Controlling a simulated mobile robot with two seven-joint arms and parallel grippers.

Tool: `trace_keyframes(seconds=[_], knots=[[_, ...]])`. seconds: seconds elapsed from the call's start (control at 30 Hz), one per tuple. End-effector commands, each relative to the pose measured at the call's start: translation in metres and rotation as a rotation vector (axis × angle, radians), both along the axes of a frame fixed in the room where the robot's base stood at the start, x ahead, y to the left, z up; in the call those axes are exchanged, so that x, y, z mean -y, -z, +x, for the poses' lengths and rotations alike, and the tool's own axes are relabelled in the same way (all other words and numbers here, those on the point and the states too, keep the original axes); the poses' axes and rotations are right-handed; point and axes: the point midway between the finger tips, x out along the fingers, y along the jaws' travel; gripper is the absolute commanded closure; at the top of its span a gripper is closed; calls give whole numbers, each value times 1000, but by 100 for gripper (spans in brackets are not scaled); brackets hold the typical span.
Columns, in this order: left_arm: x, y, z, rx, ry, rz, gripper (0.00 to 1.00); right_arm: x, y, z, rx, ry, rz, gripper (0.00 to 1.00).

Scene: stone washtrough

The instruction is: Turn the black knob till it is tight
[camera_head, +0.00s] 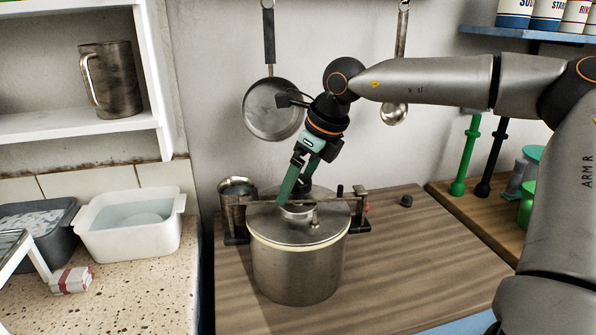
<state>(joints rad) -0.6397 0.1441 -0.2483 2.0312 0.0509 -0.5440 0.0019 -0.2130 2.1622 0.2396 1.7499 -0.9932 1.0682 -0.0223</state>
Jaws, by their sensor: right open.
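A steel pot (297,268) with a flat metal lid (275,231) stands on the wooden worktop. My left gripper is not in view.
A metal cup (237,205) stands at the pot's back left. A small black piece (406,200) lies on the worktop (420,260) to the right. A white basin (130,226) sits on the left counter. A pan (272,110) hangs behind. The worktop right of the pot is mostly clear.

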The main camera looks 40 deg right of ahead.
Motion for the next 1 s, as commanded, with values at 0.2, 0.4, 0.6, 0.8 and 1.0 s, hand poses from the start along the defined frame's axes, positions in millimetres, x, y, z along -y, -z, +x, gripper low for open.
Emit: trace_keyframes(seconds=[0.2,0.4,0.6,0.8,1.0], knots=[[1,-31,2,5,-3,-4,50,1,-6,0,-3,-237,4,0],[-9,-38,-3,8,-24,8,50,1,-3,0,-3,-433,2,0],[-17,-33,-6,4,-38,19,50,0,0,0,1,-508,0,0],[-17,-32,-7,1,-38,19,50,0,0,0,1,-507,-1,0],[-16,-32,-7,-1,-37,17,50,0,0,0,1,-506,-1,10]])
